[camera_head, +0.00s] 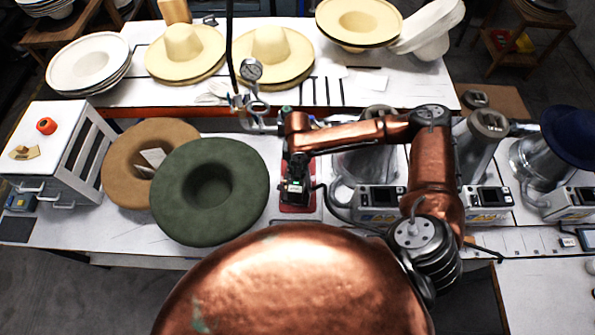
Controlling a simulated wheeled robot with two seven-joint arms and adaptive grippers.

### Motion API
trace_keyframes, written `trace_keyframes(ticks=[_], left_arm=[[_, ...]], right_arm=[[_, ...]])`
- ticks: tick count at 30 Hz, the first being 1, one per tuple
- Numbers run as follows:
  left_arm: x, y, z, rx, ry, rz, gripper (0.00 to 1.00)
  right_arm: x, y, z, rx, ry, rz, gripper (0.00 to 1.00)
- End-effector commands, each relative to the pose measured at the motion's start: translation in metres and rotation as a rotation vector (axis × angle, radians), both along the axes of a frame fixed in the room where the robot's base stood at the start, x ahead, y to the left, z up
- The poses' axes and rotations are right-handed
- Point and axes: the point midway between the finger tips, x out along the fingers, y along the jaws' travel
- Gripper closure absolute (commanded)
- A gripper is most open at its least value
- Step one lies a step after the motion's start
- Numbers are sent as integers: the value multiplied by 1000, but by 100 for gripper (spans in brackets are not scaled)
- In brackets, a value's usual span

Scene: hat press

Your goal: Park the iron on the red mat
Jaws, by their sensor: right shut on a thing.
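The red mat (297,208) lies on the white workbench, right of the green hat. Only its edges show around my right gripper (295,188). My right arm comes in from the lower right, bends over the machines and points the gripper down over the mat. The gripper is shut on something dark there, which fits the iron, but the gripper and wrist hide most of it. I cannot tell whether the iron touches the mat or is held just above it. My left gripper is not in view.
A green hat (232,190) and a tan hat (125,175) lie to the left. Metal presses with control boxes (378,202) stand close on the right. A white rack (60,150) stands at the far left. Cream hats (270,60) sit on the back table.

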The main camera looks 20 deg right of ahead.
Motion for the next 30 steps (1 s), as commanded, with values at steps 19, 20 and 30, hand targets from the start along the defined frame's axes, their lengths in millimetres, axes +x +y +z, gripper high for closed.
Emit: trace_keyframes(ticks=[19,20,30], left_arm=[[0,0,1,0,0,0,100],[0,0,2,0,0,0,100],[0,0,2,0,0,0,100]], right_arm=[[3,1,1,2,-7,1,100],[3,1,1,2,-7,1,100],[3,1,-2,2,-7,1,77]])
